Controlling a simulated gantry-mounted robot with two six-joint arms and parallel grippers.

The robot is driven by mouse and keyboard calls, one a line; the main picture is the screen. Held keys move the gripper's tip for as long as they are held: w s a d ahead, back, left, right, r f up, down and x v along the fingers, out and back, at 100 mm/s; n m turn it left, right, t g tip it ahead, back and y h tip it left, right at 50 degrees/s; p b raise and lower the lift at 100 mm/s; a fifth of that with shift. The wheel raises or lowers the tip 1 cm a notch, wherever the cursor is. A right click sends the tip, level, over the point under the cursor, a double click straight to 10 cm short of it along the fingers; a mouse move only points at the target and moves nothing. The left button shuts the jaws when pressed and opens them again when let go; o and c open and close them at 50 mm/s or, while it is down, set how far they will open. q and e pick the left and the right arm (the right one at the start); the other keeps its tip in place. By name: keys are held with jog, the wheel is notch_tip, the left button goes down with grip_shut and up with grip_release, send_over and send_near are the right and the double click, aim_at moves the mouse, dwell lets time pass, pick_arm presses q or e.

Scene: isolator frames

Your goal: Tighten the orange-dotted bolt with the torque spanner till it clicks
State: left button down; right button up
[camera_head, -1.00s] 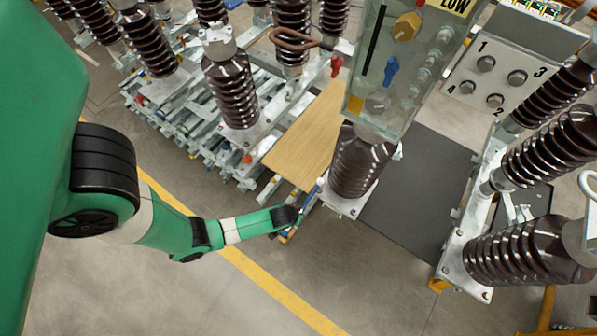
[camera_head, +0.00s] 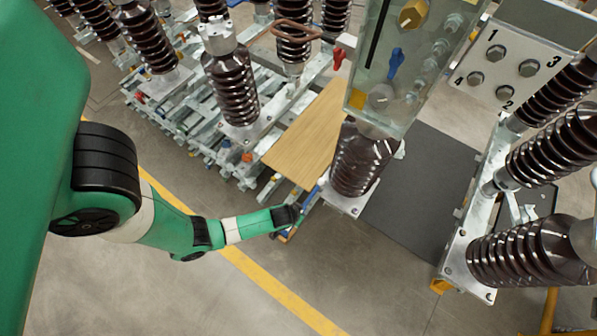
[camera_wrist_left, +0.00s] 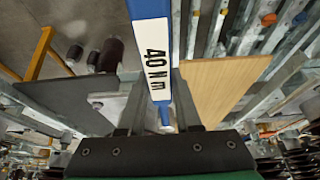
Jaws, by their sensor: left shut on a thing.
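The torque spanner (camera_wrist_left: 150,45) is blue with a white label reading 40 Nm. My left gripper (camera_wrist_left: 158,115) is shut on it, and the spanner runs up out of the top of the left wrist view. In the head view my left gripper (camera_head: 298,214) is low, left of a brown ribbed insulator, with a bit of blue beside it. An orange spot (camera_head: 247,157) shows on the metal frame, and an orange cap (camera_wrist_left: 268,19) shows in the wrist view; I cannot tell whether either is the orange-dotted bolt. The spanner's working end is hidden. My right gripper is out of view.
A panel (camera_head: 510,66) carries bolts numbered 1 to 4, with no orange dot visible. A clear box (camera_head: 408,60) with a blue lever stands above the insulator (camera_head: 362,160). A wooden board (camera_head: 308,135) and dark mat (camera_head: 420,185) lie behind. Open floor (camera_head: 370,270) lies in front.

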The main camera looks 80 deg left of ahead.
pick_arm(q)
jog(key=shift+f+b, duration=1.05)
jog(key=shift+f, duration=0.05)
dwell(0.5)
jog(key=s+a+m+t+h+p, duration=0.1)
jog(key=s+a+m+h, duration=0.3)
jog(key=a+m, duration=0.8)
jog(key=shift+a+p, duration=0.3)
jog(key=shift+a, duration=1.15)
